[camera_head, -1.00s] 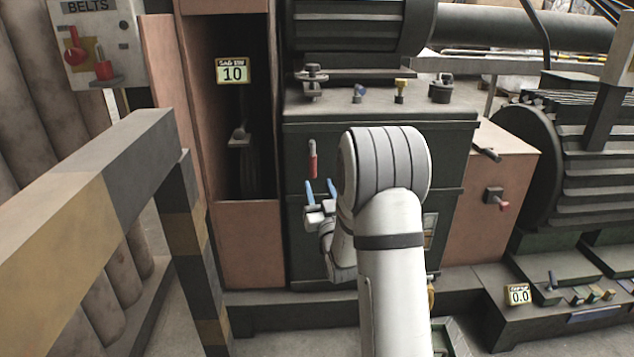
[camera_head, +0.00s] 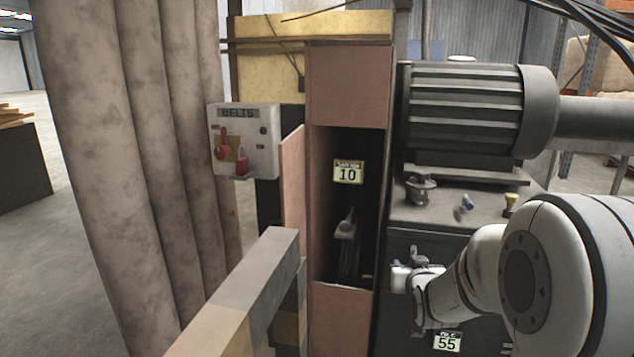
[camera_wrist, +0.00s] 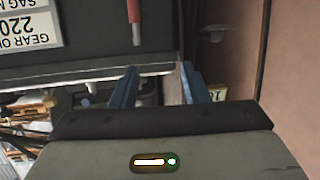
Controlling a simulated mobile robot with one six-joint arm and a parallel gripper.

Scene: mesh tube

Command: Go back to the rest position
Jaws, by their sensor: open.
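My gripper (camera_head: 418,275) is in front of the dark green machine cabinet (camera_head: 440,240), right of the tall opening, in the head view. Its fingers are hard to make out there, with my white arm reaching in from the right. In the wrist view, the two blue fingers of my gripper (camera_wrist: 158,85) stand apart with nothing held between them. A red handle (camera_wrist: 134,10) on the dark panel lies beyond the fingers, apart from them.
A box labelled BELTS (camera_head: 243,140) with red switches is at the left. A barrier beam (camera_head: 240,300) rises in the foreground. Thick pipes (camera_head: 130,150) stand at the left. A motor (camera_head: 470,110) sits on the cabinet. Open floor (camera_head: 40,270) shows at far left.

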